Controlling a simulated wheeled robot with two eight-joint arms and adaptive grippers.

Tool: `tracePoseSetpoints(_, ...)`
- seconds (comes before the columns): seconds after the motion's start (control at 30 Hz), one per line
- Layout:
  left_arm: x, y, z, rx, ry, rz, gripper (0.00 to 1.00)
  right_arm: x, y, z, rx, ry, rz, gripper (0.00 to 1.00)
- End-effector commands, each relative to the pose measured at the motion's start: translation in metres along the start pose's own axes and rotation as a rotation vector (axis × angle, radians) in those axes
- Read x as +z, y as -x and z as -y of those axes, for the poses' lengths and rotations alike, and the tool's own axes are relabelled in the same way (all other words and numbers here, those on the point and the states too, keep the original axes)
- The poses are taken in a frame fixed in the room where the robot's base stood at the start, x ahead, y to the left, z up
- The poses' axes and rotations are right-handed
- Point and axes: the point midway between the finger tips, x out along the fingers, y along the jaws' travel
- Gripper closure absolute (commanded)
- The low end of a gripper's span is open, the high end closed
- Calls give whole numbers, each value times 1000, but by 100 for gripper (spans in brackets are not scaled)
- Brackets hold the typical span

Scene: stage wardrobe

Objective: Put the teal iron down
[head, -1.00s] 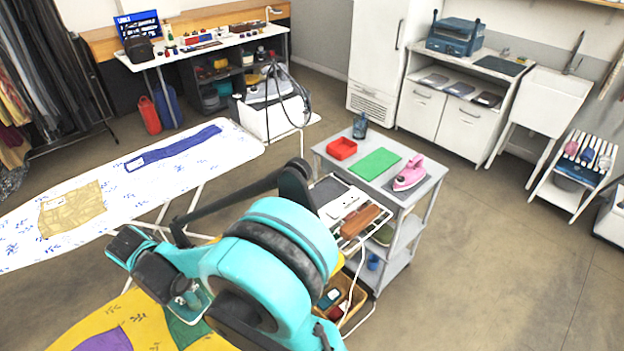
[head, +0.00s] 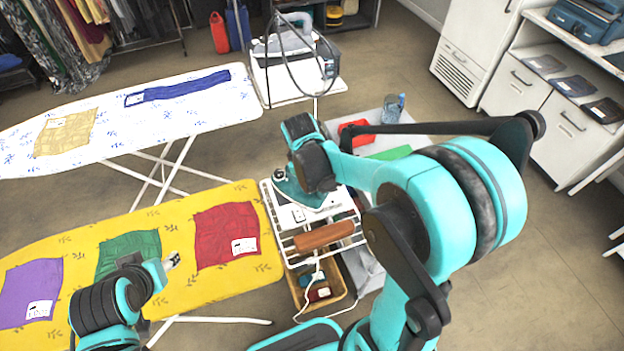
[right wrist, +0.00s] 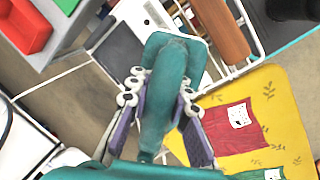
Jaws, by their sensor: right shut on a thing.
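The teal iron (right wrist: 168,62) is in my right gripper (right wrist: 160,98), whose purple-padded fingers lie on both sides of its handle in the right wrist view. In the head view the iron (head: 300,192) shows partly under my right gripper (head: 303,172), over the white wire rack (head: 285,240) at the yellow board's end. A dark grey pad (right wrist: 118,50) on the rack shows beside the iron. Whether the iron touches the rack is unclear. My left gripper (head: 172,262) is above the yellow board, apart from the iron; its jaws are too small to read.
The yellow ironing board (head: 170,215) holds purple, green and red cloths. A grey trolley with a red tray (head: 357,130) and green mat (head: 392,152) stands behind my right arm.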

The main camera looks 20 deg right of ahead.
Motion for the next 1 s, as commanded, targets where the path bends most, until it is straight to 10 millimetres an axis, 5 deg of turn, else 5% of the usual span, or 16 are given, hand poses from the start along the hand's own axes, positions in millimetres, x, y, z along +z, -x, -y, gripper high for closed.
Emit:
tracePoseSetpoints(0.3,-11,15,0,0,0,0,53,31,12,-39,0,610,-123,100)
tracePoseSetpoints(0.57,-12,18,0,0,0,0,53,40,14,-51,-2,836,-166,100)
tracePoseSetpoints(1.0,3,-4,0,0,0,0,53,-29,-47,-88,-2,860,-169,100)
